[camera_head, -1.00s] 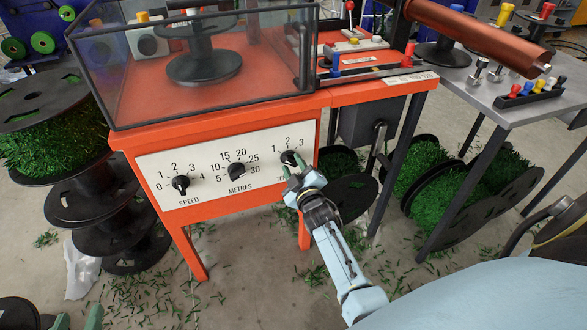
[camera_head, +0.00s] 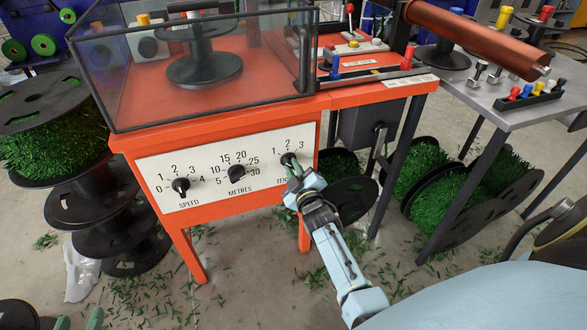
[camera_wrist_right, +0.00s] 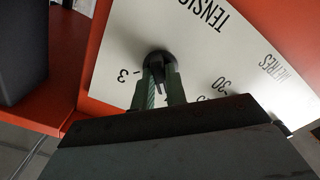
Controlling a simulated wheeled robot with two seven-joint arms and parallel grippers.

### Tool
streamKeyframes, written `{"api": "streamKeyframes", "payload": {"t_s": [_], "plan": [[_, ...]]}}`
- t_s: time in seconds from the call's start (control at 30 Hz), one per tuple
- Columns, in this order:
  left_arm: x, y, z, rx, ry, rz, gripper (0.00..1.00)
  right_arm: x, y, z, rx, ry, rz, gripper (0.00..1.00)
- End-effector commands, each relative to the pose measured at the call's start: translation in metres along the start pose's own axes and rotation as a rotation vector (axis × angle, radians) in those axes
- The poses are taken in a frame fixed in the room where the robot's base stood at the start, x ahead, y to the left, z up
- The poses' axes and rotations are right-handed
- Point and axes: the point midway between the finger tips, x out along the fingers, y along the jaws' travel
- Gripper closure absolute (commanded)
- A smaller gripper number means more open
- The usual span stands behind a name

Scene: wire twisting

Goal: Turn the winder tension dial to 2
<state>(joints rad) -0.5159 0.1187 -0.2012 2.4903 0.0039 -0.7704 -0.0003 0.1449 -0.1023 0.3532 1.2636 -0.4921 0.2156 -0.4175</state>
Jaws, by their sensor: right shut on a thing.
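The tension dial (camera_head: 289,159) is a black knob at the right end of the white panel, under the marks 1, 2 and 3. My right gripper (camera_head: 293,172) reaches it from below right and is shut on it. In the right wrist view the dial (camera_wrist_right: 158,62) sits between the two green fingers. My left gripper (camera_head: 79,320) is at the bottom left edge, fingers apart, away from the panel.
The white panel (camera_head: 210,192) on the orange winder also carries the speed dial (camera_head: 181,185) and the metres dial (camera_head: 237,172). A clear guard box stands above it. Black spools with green bristle stand at the left and right. Green clippings litter the floor.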

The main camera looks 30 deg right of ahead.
Motion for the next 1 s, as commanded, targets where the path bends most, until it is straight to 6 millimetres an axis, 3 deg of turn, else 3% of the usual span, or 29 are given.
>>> {"api": "streamKeyframes", "payload": {"t_s": [0.27,0.6,1.0], "plan": [[-0.01,-0.008,0.034,-0.002,-0.209,-0.021,0.64,0.0,0.001,-0.001,0.16,-0.001,-0.001,1.0],[-0.04,-0.018,0.084,-0.01,-0.532,-0.048,0.64,0.0,0.0,-0.001,0.447,0.0,-0.001,1.0],[-0.07,-0.024,0.115,-0.02,-0.754,-0.065,0.64,0.0,-0.001,-0.001,0.69,-0.001,0.0,1.0]]}}
